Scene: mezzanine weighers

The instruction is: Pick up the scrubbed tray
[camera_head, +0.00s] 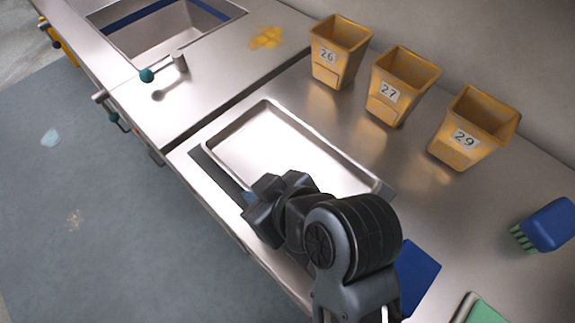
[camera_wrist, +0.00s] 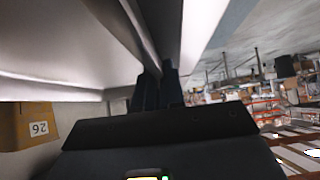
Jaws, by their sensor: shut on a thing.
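The tray (camera_head: 285,145) is a shallow, pale metal pan with a raised rim, and it looks empty. It lies over a dark grey mat (camera_head: 219,170) on the steel counter in the head view. My gripper (camera_head: 250,203) is at the tray's near long side, and my arm hides part of that rim and the near right corner. In the wrist view my dark fingers (camera_wrist: 162,82) are closed on a thin metal edge, the tray's rim. I cannot tell whether the tray is raised off the mat.
Yellow bins marked 26 (camera_head: 325,73), 27 (camera_head: 385,100) and 29 (camera_head: 458,150) stand along the wall behind the tray. A sink (camera_head: 165,32) is at the upper left. A blue brush (camera_head: 547,227) and a green item (camera_head: 486,312) are at the right. A blue sheet (camera_head: 416,275) lies near my arm.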

